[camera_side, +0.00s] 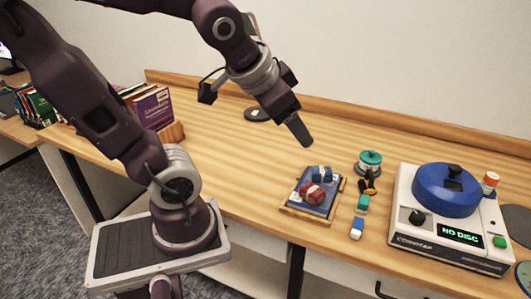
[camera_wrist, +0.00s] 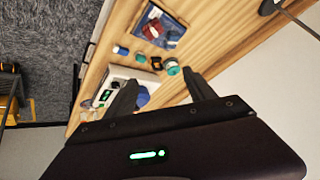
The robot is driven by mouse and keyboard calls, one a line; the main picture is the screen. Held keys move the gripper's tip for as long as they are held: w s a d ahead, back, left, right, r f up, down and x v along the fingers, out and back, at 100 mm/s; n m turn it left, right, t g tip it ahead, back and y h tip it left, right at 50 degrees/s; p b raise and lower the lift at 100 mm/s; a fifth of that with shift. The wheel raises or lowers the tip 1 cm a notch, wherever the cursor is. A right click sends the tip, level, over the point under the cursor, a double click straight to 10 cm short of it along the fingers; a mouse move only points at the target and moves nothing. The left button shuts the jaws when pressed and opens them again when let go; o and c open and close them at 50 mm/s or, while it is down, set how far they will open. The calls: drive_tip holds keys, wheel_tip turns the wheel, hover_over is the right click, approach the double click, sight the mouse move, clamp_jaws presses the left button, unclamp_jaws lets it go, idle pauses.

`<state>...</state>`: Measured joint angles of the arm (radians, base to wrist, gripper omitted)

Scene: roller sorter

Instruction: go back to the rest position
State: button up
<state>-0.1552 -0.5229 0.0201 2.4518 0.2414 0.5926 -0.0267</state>
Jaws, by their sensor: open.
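My gripper (camera_side: 300,130) hangs in the air above the back middle of the table, pointing down and to the right. In the wrist view its two dark fingers (camera_wrist: 163,92) stand apart with nothing between them.
A white machine (camera_side: 405,190) with a blue lid (camera_side: 446,190) and a "NO DISC" display stands at the right. Books (camera_side: 152,106) stand at the left.

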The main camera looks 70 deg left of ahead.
drive_tip(key=s+d+g+h, duration=0.1)
drive_tip(key=s+d+h, duration=0.1)
drive_tip(key=s+d, duration=0.5)
drive_tip(key=shift+s+d+f+m+h, duration=0.15)
drive_tip(key=shift+s+f+m+h, duration=0.2)
drive_tip(key=shift+s, duration=0.2)
idle(0.3)
